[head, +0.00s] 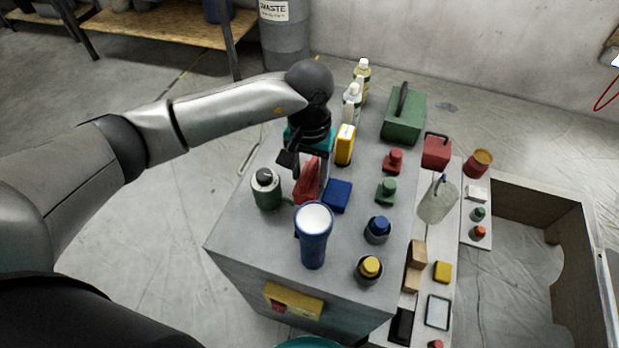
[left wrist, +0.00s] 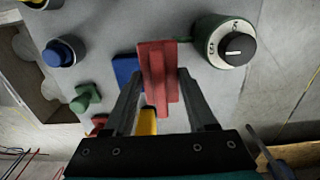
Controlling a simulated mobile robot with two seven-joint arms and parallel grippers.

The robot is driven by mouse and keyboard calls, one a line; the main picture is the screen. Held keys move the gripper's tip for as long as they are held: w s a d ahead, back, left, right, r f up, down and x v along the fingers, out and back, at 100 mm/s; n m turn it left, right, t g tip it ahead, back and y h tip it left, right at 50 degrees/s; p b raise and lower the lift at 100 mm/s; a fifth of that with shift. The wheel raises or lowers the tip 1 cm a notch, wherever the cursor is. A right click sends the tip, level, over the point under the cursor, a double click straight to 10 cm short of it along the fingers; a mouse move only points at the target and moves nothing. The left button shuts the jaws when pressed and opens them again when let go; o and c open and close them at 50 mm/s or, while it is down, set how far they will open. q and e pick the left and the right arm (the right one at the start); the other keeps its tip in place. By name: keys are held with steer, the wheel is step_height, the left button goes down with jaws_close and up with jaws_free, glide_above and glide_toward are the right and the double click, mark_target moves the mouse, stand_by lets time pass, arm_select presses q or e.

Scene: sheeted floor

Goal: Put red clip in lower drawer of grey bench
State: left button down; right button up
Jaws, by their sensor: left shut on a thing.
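The red clip (head: 307,180) is held upright between the fingers of my left gripper (head: 306,166), over the top of the grey bench (head: 245,228). In the left wrist view the clip (left wrist: 157,70) lies between the two dark fingers of the gripper (left wrist: 161,78), which is shut on it. I cannot tell whether the clip's lower end touches the bench top. A yellow plate with a red patch (head: 293,300) is on the bench's near face. No open drawer shows, and the lower part of that face is out of frame. My right gripper is not in view.
A green round device (head: 266,192), blue block (head: 337,196), blue-and-white torch-like cylinder (head: 313,240) and yellow item (head: 345,146) stand close around the clip. Colored knobs, bottles and a green toolbox (head: 403,115) fill the rest. The bench's left edge is clear.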

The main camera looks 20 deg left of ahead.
arm_select(q)
steer(key=shift+f, duration=1.05)
steer(key=shift+f, duration=0.1)
steer(key=shift+c, duration=1)
jaws_free()
